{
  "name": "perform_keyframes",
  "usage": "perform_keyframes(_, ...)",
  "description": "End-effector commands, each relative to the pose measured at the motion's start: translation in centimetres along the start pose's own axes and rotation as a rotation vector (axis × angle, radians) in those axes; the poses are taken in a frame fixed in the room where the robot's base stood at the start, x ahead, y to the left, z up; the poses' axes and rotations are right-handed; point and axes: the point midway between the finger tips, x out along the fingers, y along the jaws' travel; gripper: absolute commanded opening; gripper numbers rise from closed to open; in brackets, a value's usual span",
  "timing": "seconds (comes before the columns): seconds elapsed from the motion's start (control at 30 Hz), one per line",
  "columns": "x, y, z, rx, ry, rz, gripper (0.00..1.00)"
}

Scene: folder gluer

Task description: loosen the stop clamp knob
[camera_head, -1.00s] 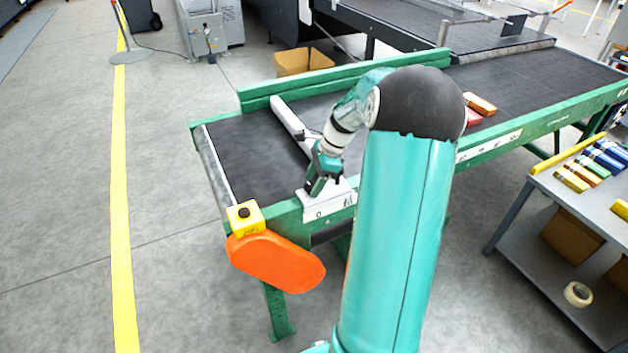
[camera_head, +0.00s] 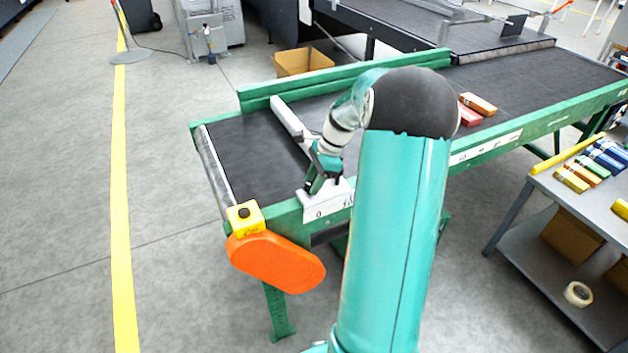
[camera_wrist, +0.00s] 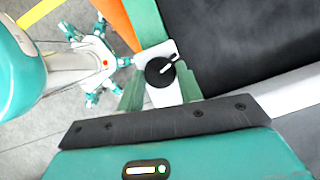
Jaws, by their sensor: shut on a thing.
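The stop clamp knob (camera_wrist: 158,73) is a round black knob with a pale pointer line, on a white clamp plate (camera_wrist: 165,50) in the wrist view. My gripper (camera_wrist: 158,88) has its two green fingers on either side of the knob and is shut on it. In the head view my gripper (camera_head: 317,188) points down at the near rail of the conveyor, by the white clamp block (camera_head: 325,207), and hides the knob there. A pale stop bar (camera_head: 287,115) runs from the clamp across the dark belt.
The conveyor's green rail (camera_head: 480,150) carries a white scale strip. An orange guard (camera_head: 275,262) and a yellow button box (camera_head: 245,217) are at its near left corner. Small cartons (camera_head: 470,114) lie on the belt. A grey table (camera_head: 540,190) stands at the right.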

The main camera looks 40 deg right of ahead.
Motion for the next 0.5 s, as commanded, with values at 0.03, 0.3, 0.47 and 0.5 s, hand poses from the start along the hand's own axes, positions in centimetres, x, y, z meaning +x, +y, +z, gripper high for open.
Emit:
perform_keyframes(0.03,0.03,-0.11,0.09,-0.026,0.000,0.010,0.13)
perform_keyframes(0.3,0.08,-0.32,0.15,-0.227,0.001,0.094,0.13)
perform_keyframes(0.47,0.14,-0.42,0.18,-0.367,0.000,0.153,0.13)
perform_keyframes(0.5,0.12,-0.47,0.19,-0.402,0.001,0.167,0.13)
